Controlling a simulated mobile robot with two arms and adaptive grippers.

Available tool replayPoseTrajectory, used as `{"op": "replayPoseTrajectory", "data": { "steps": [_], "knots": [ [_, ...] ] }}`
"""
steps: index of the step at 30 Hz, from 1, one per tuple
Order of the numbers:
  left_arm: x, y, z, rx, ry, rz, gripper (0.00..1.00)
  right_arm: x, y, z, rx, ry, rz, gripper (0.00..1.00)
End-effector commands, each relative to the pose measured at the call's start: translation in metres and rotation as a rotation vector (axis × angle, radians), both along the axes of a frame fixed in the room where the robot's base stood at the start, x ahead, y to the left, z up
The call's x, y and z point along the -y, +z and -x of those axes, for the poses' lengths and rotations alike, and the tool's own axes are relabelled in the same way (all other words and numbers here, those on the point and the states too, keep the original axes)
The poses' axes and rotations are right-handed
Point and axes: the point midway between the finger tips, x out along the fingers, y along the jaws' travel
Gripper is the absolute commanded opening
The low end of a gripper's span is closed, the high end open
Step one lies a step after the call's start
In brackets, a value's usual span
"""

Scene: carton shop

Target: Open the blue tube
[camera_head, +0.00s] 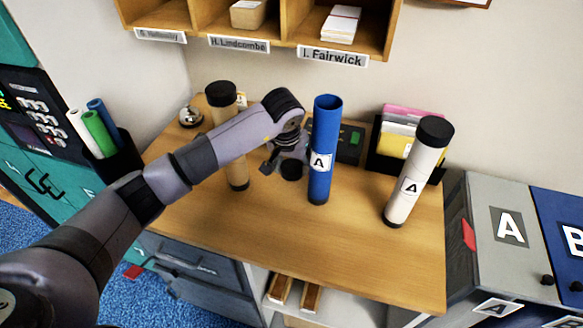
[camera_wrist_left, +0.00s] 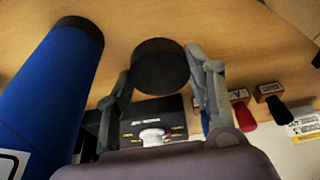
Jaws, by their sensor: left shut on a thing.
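The blue tube (camera_head: 323,150) stands upright on the wooden table, with an "A" label on its side. Its top is open and uncapped. In the left wrist view the tube (camera_wrist_left: 45,95) is at the left, its black base end on the table. My left gripper (camera_head: 287,163) is just left of the tube, shut on a black cap (camera_head: 291,170). The cap (camera_wrist_left: 160,66) shows between the two fingers in the left wrist view, above the table. My right gripper is in neither view.
A tan tube (camera_head: 238,175) with a black cap stands behind my left arm. A white tube (camera_head: 413,178) with a black cap stands at the right. A black device (camera_head: 350,143) is behind the blue tube. The table's front (camera_head: 300,250) is clear.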

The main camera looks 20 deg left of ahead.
Motion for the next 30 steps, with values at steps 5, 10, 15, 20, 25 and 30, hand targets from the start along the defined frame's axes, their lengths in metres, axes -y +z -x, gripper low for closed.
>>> {"op": "replayPoseTrajectory", "data": {
  "steps": [5, 10, 15, 20, 25, 30],
  "knots": [
    [0.000, -0.022, 0.001, -0.003, 0.000, 0.000, 0.23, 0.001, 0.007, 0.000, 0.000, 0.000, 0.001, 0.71],
    [0.000, -0.023, 0.000, 0.000, 0.000, 0.000, 0.23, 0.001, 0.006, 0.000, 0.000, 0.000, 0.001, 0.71],
    [0.000, -0.027, 0.000, 0.000, -0.001, -0.001, 0.23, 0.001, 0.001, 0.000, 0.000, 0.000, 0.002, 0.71],
    [0.000, -0.026, 0.000, -0.001, -0.001, 0.000, 0.57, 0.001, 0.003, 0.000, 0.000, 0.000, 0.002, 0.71],
    [0.000, -0.025, 0.000, -0.001, -0.001, 0.000, 0.57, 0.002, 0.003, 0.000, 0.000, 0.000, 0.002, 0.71],
    [0.000, -0.022, 0.000, -0.001, 0.000, 0.000, 0.57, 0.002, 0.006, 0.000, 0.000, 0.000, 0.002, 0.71]
  ]
}}
